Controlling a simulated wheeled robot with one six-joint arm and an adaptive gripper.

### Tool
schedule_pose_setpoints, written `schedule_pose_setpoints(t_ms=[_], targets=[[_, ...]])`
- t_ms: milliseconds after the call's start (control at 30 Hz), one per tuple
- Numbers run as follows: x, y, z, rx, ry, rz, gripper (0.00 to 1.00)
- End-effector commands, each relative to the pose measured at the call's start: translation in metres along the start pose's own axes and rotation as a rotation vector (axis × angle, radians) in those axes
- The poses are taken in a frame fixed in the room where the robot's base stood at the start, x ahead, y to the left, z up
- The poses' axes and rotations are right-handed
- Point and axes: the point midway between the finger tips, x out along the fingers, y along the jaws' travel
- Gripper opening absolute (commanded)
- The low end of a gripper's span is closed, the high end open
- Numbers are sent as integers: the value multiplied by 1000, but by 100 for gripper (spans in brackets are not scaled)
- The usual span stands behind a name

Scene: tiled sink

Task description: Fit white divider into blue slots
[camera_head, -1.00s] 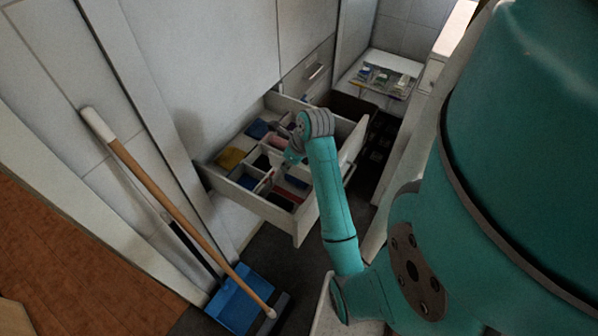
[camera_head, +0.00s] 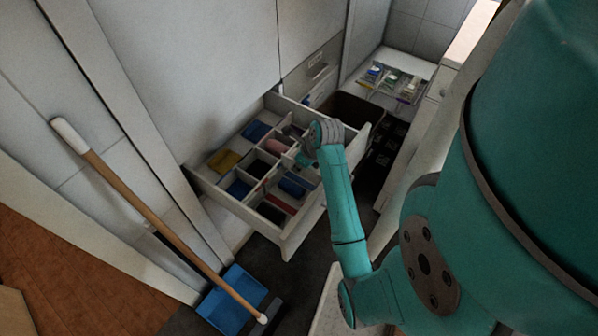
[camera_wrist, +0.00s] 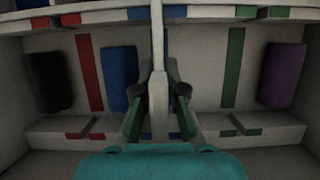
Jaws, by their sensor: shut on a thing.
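In the wrist view my gripper (camera_wrist: 159,108) is shut on the white divider (camera_wrist: 157,55), which stands upright between the two fingers. Blue marks (camera_wrist: 175,12) flank the divider's line on the far rail, and blue marks (camera_wrist: 174,136) also show on the near rail beside it. The divider looks in line with the blue slots; I cannot tell whether its lower edge is seated. In the head view my gripper (camera_head: 303,160) is over the open drawer (camera_head: 283,245), partly hidden by my wrist.
Red (camera_wrist: 88,72) and green (camera_wrist: 233,67) strips mark other slot lines. A black (camera_wrist: 50,80), a blue (camera_wrist: 120,77) and a purple cloth (camera_wrist: 281,76) lie in the compartments. A broom (camera_head: 150,215) leans left of the drawer; a blue dustpan (camera_head: 232,300) is below.

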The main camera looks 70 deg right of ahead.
Motion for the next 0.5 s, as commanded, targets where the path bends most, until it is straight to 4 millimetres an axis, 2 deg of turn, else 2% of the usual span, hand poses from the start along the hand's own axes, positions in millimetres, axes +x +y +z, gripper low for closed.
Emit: schedule_pose_setpoints(t_ms=[233,500], targets=[[28,1,-13,0,3,2,0],[30,0,-13,0,1,0,0]])
